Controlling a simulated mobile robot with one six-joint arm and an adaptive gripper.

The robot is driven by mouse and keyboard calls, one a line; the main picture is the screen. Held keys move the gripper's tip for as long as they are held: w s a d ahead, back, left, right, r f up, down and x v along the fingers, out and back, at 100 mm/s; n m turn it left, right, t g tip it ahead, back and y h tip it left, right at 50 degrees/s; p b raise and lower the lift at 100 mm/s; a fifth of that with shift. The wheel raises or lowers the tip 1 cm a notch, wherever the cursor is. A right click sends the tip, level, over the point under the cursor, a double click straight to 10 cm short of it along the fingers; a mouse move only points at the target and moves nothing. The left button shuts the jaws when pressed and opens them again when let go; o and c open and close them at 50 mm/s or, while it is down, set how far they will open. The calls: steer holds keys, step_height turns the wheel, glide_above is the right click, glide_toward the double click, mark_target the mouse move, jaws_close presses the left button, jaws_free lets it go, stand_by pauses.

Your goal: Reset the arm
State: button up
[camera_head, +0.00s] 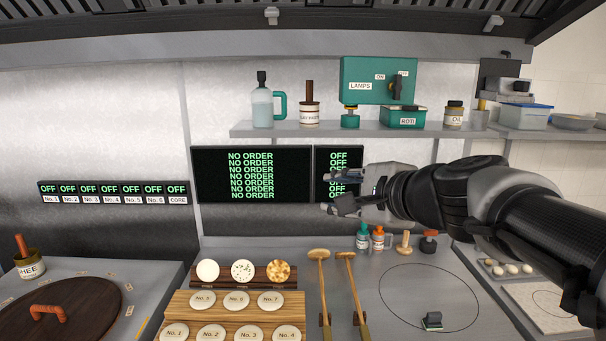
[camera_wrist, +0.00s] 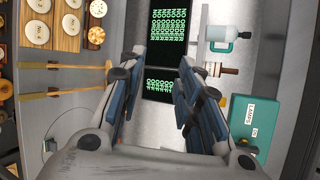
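My gripper (camera_head: 336,193) is held in the air in front of the order screens, pointing left, with my arm coming in from the right. In the wrist view my gripper (camera_wrist: 160,82) shows two blue-grey padded fingers standing apart with nothing between them. It is open and empty. It partly covers the smaller screen (camera_head: 338,160), which reads OFF on several lines. The larger screen (camera_head: 251,174) reads NO ORDER. Both screens also show beyond the fingers in the wrist view.
A shelf (camera_head: 300,130) above holds a green-handled jug (camera_head: 263,106), a green LAMPS box (camera_head: 372,80) and a ROTI box (camera_head: 403,117). Below are wooden racks with numbered discs (camera_head: 236,301), two long-handled tools (camera_head: 320,285) and small bottles (camera_head: 378,238). A round lid (camera_head: 65,310) is at left.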

steer(key=s+f+n+g+h+b, duration=0.2)
steer(key=s+f+n+g+b, duration=0.6)
steer(key=s+f, duration=1.15)
steer(key=s+d+f+n+h+b, duration=0.1)
steer(key=s+d+f+n+h, duration=0.1)
steer(key=f, duration=0.5)
steer(key=s+d+f+n+h+b, duration=0.1)
steer(key=s+d+f+n+h, duration=0.1)
steer(key=s+d+f+n, duration=0.2)
steer(key=s+f+n, duration=0.2)
steer(key=s+f, duration=0.1)
steer(key=shift+s+d, duration=0.25)
steer(key=shift+d, duration=0.1)
steer(key=shift+d, duration=0.15)
stand_by(0.5)
